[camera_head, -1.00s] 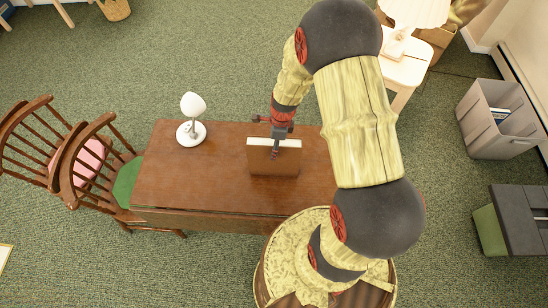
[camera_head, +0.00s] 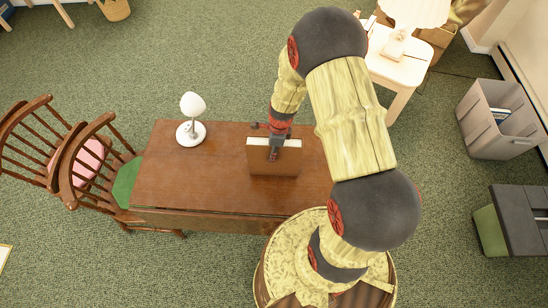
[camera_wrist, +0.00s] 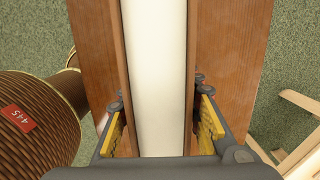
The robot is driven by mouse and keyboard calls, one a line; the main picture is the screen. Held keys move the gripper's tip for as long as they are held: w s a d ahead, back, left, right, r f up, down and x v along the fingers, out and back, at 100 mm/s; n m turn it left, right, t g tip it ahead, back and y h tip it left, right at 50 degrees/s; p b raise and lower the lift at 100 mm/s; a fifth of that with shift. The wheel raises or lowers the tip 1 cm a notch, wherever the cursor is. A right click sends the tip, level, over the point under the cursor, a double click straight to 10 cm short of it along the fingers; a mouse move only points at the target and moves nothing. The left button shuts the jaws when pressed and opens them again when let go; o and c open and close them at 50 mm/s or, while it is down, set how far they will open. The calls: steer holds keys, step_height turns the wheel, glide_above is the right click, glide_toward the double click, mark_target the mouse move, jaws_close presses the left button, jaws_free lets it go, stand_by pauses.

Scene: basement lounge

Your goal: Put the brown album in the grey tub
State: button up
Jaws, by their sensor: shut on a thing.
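The brown album (camera_head: 272,162) stands upright on the wooden table, its white page edges facing up. In the wrist view its page block (camera_wrist: 157,70) runs between two brown covers. My gripper (camera_head: 272,155) is over the album's top edge, with one finger in front of the near cover. In the wrist view my gripper (camera_wrist: 160,125) has its yellow-padded fingers on either side of the album, shut on it. The grey tub (camera_head: 497,122) stands on the floor at the far right and holds a few books or folders.
The album stands on a brown table (camera_head: 180,180) with a white lamp (camera_head: 191,120) at its back left. Wooden chairs (camera_head: 95,165) stand at the left. A white side table (camera_head: 395,68) with a lamp is at the back right. A dark-topped bin (camera_head: 515,220) sits at the right. Carpet lies clear between.

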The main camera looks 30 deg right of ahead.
steer(key=c, duration=0.6)
jaws_close()
